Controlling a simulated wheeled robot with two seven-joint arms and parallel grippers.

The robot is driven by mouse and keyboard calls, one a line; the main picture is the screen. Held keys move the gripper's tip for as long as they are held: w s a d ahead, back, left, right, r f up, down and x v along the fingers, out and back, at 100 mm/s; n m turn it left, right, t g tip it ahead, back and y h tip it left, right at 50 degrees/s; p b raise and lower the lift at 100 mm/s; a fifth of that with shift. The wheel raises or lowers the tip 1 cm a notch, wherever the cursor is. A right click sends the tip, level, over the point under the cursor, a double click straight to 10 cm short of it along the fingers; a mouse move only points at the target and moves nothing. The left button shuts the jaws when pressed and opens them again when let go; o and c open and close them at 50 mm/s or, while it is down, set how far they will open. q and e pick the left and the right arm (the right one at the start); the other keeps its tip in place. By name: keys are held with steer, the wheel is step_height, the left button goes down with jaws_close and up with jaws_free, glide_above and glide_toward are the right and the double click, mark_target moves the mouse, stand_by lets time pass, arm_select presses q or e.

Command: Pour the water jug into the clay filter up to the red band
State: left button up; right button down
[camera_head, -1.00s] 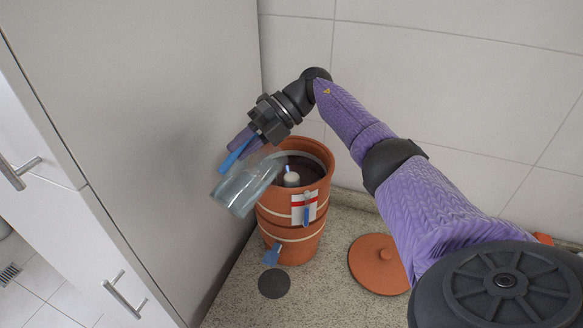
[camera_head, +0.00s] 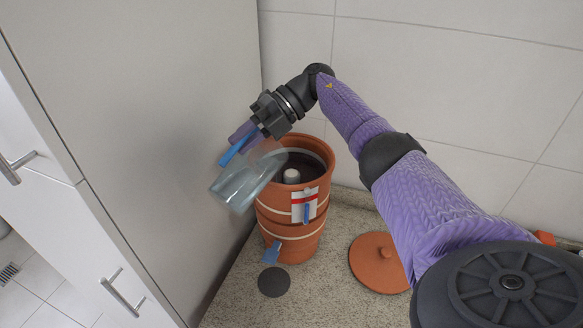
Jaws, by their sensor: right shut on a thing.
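The clear water jug (camera_head: 240,186) with a blue handle (camera_head: 238,146) hangs tilted at the upper left rim of the clay filter. My right gripper (camera_head: 243,138) is shut on the handle. The clay filter (camera_head: 291,226) is an open orange pot with pale bands on the counter. A white label with a red band (camera_head: 304,201) is on its front, with a small blue piece beside it. A white knob (camera_head: 291,176) shows inside the dark pot. The water level and any stream cannot be made out. My left gripper is not in view.
The clay lid (camera_head: 377,262) lies on the speckled counter to the right of the filter. A dark disc (camera_head: 273,283) lies in front, below the blue tap (camera_head: 271,253). A tall grey cabinet (camera_head: 150,120) stands close on the left. Tiled wall is behind.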

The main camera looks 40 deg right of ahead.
stand_by(0.4)
steer(key=shift+d+b, duration=0.15)
steer(key=shift+b, duration=0.25)
steer(key=shift+d, duration=0.1)
steer(key=shift+r, duration=0.1)
stand_by(0.4)
steer(key=shift+w+d+y+b, duration=0.15)
steer(key=shift+y+b, duration=0.25)
steer(key=shift+b, duration=0.4)
steer(key=shift+d+b, duration=0.15)
steer(key=shift+b, duration=0.15)
